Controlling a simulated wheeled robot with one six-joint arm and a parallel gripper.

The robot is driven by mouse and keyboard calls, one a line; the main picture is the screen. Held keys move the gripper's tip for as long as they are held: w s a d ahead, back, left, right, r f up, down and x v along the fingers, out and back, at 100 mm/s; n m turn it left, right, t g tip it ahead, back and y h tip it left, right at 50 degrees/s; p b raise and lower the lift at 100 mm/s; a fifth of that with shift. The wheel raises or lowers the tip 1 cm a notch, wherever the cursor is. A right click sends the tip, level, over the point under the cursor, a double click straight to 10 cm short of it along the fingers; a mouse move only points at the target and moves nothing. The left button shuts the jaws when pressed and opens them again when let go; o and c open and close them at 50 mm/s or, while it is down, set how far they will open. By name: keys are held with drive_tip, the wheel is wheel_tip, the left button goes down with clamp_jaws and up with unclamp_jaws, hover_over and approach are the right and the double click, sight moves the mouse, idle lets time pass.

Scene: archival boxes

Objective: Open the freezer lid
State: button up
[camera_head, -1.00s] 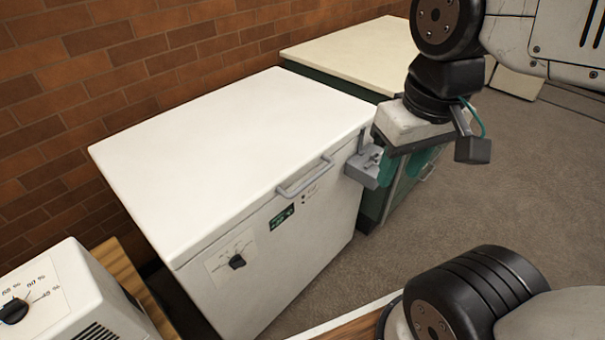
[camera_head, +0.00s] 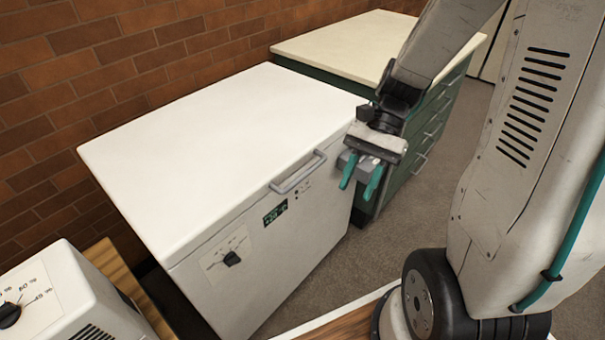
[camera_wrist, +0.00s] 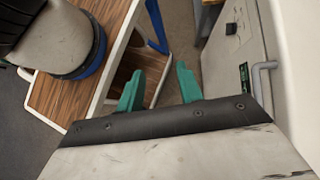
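The white chest freezer (camera_head: 232,225) stands against the brick wall, and its lid (camera_head: 220,140) lies flat and closed on top. A grey bar handle (camera_head: 298,172) sits on the lid's front edge; it also shows at the right of the wrist view (camera_wrist: 262,78). My gripper (camera_head: 360,182) is to the right of the handle, near the freezer's front right corner, with teal fingers pointing down and apart. The fingers are open and empty in the wrist view (camera_wrist: 160,88).
A green drawer cabinet (camera_head: 425,125) with a cream top stands just right of the freezer. A white device with a dial (camera_head: 75,290) is at the lower left. Open carpet (camera_head: 385,240) lies in front of the freezer and cabinet.

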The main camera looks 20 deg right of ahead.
drive_tip(key=w+f+m+t+y, duration=0.1)
drive_tip(key=w+f+m+y, duration=0.4)
drive_tip(key=m, duration=0.3)
drive_tip(key=m+t+y, duration=0.3)
drive_tip(key=m+t, duration=0.6)
drive_tip(key=m, duration=1.3)
approach(304, 173)
drive_tip(key=a+f, duration=0.1)
drive_tip(key=a, duration=0.2)
drive_tip(key=x, duration=0.7)
drive_tip(key=shift+w+f, duration=0.2)
drive_tip(key=shift+w, duration=0.2)
clamp_jaws()
